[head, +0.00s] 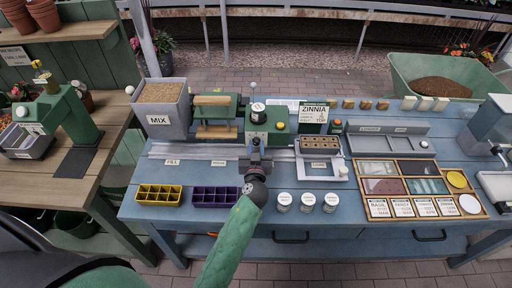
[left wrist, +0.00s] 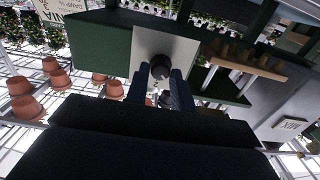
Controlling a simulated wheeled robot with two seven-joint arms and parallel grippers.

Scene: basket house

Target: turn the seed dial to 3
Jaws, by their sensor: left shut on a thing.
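The green seeder box (head: 266,122) stands at the middle of the blue bench, with a white round gauge and a yellow button on it. My left gripper (head: 256,160) is at its front face. In the left wrist view the gripper's two blue fingers (left wrist: 161,88) are closed around a dark round knob, the seed dial (left wrist: 160,68), in front of a pale plate (left wrist: 165,48) on the dark green box. No dial numbers or pointer can be read. The gripper hides the dial in the head view. My right gripper is not in view.
The ZINNIA card (head: 314,114) stands right of the seeder, and a small tray (head: 320,146) is below it. The MIX bin (head: 160,121) is at left. Yellow (head: 159,195) and purple (head: 214,197) cell trays and several white-lidded jars (head: 307,199) line the front edge.

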